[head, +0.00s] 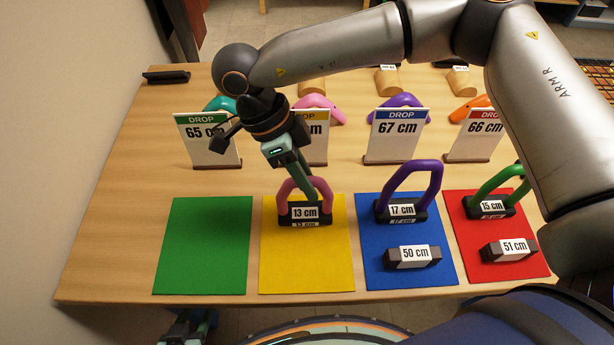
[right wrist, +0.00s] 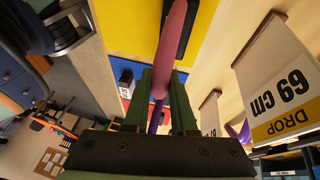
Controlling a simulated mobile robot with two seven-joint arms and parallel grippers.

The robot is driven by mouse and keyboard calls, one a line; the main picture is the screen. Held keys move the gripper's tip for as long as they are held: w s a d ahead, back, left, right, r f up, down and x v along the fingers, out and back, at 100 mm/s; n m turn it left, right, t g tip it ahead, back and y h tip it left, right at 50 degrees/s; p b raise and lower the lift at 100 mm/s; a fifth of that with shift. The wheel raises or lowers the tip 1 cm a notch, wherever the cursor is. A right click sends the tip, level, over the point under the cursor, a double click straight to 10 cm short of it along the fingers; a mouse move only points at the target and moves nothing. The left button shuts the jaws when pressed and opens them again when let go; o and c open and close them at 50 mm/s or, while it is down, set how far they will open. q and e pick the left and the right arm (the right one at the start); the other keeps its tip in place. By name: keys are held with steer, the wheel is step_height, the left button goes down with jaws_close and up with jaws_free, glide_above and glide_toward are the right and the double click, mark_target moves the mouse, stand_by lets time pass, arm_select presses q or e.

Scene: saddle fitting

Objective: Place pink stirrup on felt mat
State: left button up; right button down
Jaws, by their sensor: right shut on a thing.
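The pink stirrup (head: 325,188) has a dark base labelled 13 cm and stands upright at the back of the yellow felt mat (head: 305,270). Whether its base touches the mat I cannot tell for sure. My right gripper (head: 307,190) comes down from above and is shut on the top of the pink arch. In the right wrist view the pink stirrup (right wrist: 172,45) runs between the green fingers (right wrist: 160,95), with the yellow mat (right wrist: 125,25) behind it. My left gripper (head: 187,328) shows only partly at the bottom left, below the table edge, its jaws unclear.
A bare green mat (head: 203,245) lies to the left. The blue mat (head: 410,272) holds a purple stirrup (head: 408,178) and a 50 cm block; the red mat holds a green stirrup (head: 492,190) and a 51 cm block. Drop signs (head: 397,135) and coloured saddle-like pieces stand behind.

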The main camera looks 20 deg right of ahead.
steer(key=shift+f, duration=0.1)
steer(key=c, duration=1.2)
jaws_free()
steer(key=o, duration=0.5)
steer(key=shift+c, duration=0.2)
steer(key=b+v, duration=0.1)
steer(key=v, duration=1.1)
